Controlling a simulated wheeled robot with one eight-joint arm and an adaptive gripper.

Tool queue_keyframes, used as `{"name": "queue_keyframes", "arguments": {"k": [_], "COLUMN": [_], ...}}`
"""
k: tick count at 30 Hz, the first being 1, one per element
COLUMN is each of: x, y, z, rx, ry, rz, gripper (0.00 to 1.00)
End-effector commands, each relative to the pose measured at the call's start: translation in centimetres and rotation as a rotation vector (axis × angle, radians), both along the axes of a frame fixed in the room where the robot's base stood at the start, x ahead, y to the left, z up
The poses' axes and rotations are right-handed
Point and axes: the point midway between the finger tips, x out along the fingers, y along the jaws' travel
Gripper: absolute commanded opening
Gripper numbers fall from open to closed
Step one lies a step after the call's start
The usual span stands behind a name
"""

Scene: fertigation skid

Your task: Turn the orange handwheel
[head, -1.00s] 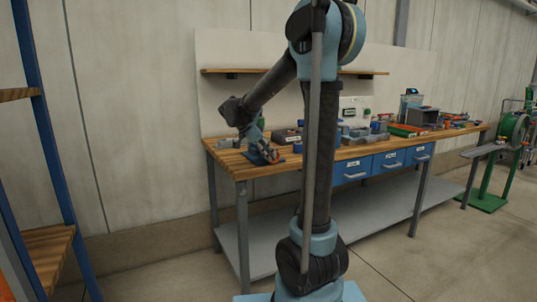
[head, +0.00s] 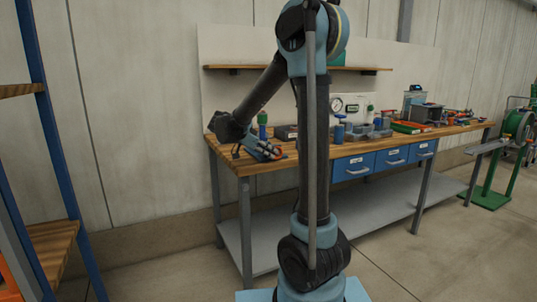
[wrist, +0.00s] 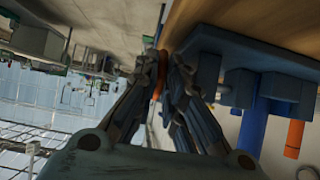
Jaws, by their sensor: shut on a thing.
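The orange handwheel (wrist: 159,76) shows in the wrist view as a narrow orange strip between the two fingers. My gripper (wrist: 165,68) is shut on it, and the fingers hide most of the wheel. A blue body (wrist: 235,52) with blocks and a blue cylinder stands right of the fingers in the wrist view, next to the wooden top. In the head view my gripper (head: 273,152) is low over the left end of the workbench. The wheel is too small and covered to make out there.
The wooden workbench (head: 258,168) carries a green-topped bottle (head: 262,124), a pressure gauge (head: 337,104), and several bins and tools to the right. A shelf rack (head: 48,130) stands at the left. An orange cylinder (wrist: 294,138) shows at the right in the wrist view.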

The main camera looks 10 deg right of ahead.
Motion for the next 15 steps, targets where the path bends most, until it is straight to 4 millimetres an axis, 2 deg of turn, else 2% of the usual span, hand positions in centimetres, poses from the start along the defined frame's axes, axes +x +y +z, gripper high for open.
{"name": "queue_keyframes", "arguments": {"k": [2, 3, 4, 15], "x": [0.07, 0.07, 0.07, -0.04], "y": [0.12, 0.12, 0.11, 0.16], "z": [-0.10, -0.10, -0.09, 0.06], "rx": [0.003, 0.004, 0.003, 0.002], "ry": [0.000, 0.000, 0.000, 0.001], "rz": [0.003, 0.003, 0.003, 0.001], "gripper": [0.00, 0.12, 0.18, 0.18]}}
